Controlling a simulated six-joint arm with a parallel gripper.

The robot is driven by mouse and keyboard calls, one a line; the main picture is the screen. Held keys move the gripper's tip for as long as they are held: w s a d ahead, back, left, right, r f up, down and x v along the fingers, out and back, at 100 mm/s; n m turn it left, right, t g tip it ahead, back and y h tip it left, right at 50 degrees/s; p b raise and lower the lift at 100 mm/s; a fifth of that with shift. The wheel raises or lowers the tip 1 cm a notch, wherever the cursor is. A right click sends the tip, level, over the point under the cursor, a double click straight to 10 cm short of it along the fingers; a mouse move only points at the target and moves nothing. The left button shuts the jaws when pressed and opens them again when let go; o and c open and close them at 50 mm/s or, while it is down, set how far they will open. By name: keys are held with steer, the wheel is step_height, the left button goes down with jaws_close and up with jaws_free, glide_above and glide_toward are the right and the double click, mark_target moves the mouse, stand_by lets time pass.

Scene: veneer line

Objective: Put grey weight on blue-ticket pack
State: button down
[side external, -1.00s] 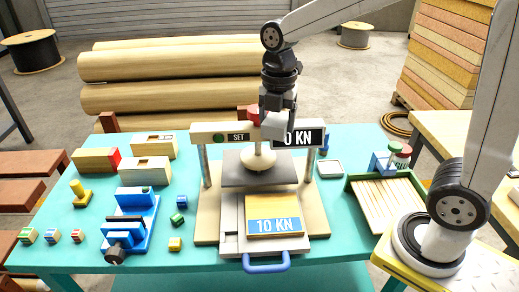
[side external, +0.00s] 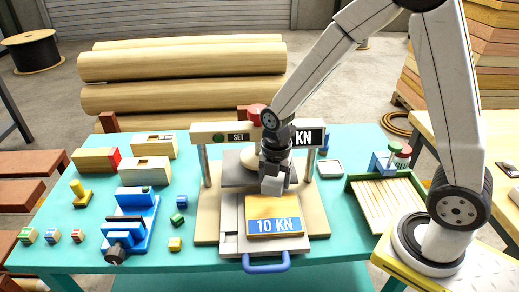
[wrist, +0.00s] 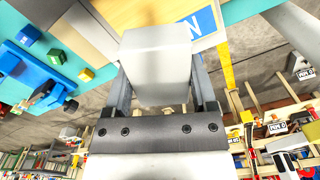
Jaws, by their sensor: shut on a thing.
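My gripper (side external: 274,178) is shut on the grey weight (side external: 271,187), a pale grey block. The block also fills the middle of the wrist view (wrist: 155,62), between the two fingers. The blue-ticket pack (side external: 273,208) is a flat wood-coloured stack with a blue "10 KN" ticket (side external: 277,225) on its front. It lies on the press tray, and its ticket shows partly in the wrist view (wrist: 208,22). The weight is at the pack's back edge in the side view. I cannot tell whether it touches the pack.
The press beam (side external: 224,134) and its posts stand just behind my gripper. A blue handle (side external: 265,265) sticks out at the tray's front. A blue vise (side external: 132,220) and small blocks are at left. A green tray of sticks (side external: 352,184) and bottles are at right.

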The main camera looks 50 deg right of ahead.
steer(key=shift+f, duration=0.9)
steer(key=shift+f, duration=0.1)
glide_above(273, 212)
steer(key=shift+f, duration=2.1)
steer(key=shift+f, duration=1.8)
steer(key=shift+f, duration=0.1)
jaws_free()
